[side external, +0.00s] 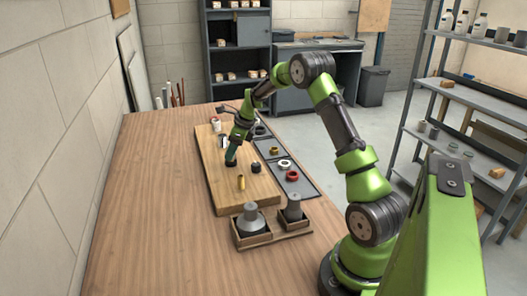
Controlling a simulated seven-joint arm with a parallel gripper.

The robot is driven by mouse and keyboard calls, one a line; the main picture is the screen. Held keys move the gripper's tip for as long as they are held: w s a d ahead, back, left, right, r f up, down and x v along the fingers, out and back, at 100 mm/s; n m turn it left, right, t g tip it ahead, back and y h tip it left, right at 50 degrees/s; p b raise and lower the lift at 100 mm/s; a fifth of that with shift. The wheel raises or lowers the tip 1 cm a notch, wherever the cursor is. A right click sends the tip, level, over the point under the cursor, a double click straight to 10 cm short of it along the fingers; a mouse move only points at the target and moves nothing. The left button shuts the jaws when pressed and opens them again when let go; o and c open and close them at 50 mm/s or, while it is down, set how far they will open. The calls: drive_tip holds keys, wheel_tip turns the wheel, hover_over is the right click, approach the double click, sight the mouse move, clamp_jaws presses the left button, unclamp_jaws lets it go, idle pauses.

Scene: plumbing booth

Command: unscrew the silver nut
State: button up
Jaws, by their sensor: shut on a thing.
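My gripper (231,159) points down over the wooden board (257,189), its dark fingers low, close to the board's surface. It is shut on a small part hidden by the fingers; at this size I cannot tell whether that part is the silver nut. I cannot clearly pick out a silver nut elsewhere. A short upright brass piece (241,182) stands on the board in front of the gripper. A small black part (255,167) sits just to the gripper's right.
A dark tray (304,190) right of the board holds a red ring (292,175), a white ring (284,164) and a brass part (273,150). A wooden holder (256,239) with two grey fittings stands in front. The table's left side (150,200) is clear.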

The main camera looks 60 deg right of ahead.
drive_tip(key=n+y, duration=0.1)
drive_tip(key=n, duration=0.2)
drive_tip(key=n+g+y, duration=0.1)
drive_tip(key=n, duration=0.2)
drive_tip(key=shift+w+d, duration=0.15)
drive_tip(key=shift+d, duration=0.05)
drive_tip(key=n+g, duration=0.1)
drive_tip(key=n, duration=0.2)
drive_tip(key=n+g+y, duration=0.1)
drive_tip(key=n, duration=0.3)
drive_tip(key=shift+w+r+g, duration=0.15)
drive_tip(key=shift+g, duration=0.15)
drive_tip(key=o, duration=1.7)
drive_tip(key=shift+o, duration=0.2)
drive_tip(key=shift+r, duration=0.1)
drive_tip(key=shift+r, duration=2.45)
